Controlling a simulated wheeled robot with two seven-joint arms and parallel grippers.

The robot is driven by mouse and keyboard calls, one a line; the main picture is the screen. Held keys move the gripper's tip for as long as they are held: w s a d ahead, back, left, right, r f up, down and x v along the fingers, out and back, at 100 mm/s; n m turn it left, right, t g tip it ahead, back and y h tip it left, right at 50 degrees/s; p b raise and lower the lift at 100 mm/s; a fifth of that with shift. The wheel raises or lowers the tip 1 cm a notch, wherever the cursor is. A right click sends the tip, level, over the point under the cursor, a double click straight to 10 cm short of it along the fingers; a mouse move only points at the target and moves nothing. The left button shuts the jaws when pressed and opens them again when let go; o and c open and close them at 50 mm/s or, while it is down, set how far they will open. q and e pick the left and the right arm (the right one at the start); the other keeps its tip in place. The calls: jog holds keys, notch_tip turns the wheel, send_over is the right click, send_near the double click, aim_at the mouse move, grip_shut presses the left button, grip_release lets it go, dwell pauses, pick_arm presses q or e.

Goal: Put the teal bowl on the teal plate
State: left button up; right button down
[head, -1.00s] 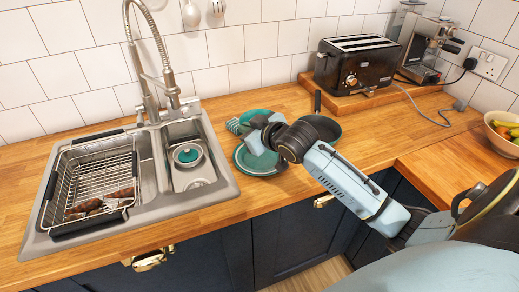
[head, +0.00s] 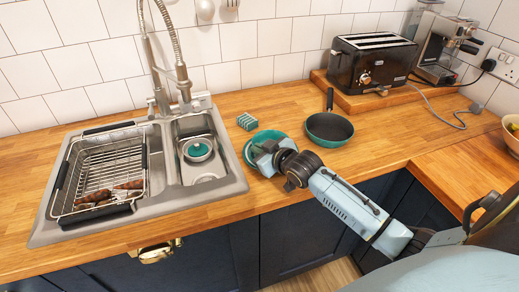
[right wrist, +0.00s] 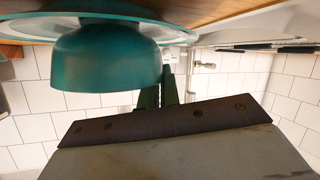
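The teal plate (head: 250,156) lies on the wooden counter just right of the sink, largely covered by my right gripper (head: 264,150). The teal bowl (head: 268,136) is over the plate, partly hidden by the gripper in the head view. In the right wrist view, which is upside down, the bowl (right wrist: 105,62) is level with its base against or very close to the plate (right wrist: 165,32); contact is unclear. My left gripper is not in view.
A frying pan (head: 329,128) sits right of the plate, and a striped sponge (head: 247,121) behind it. A toaster (head: 368,62) stands on a board behind. The front counter right of the gripper is clear.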

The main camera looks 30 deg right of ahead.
jog(key=c, duration=1.6)
grip_release()
jog(key=shift+f, duration=0.1)
jog(key=p+v, duration=0.1)
jog(key=v, duration=1.1)
jog(key=shift+a, duration=0.1)
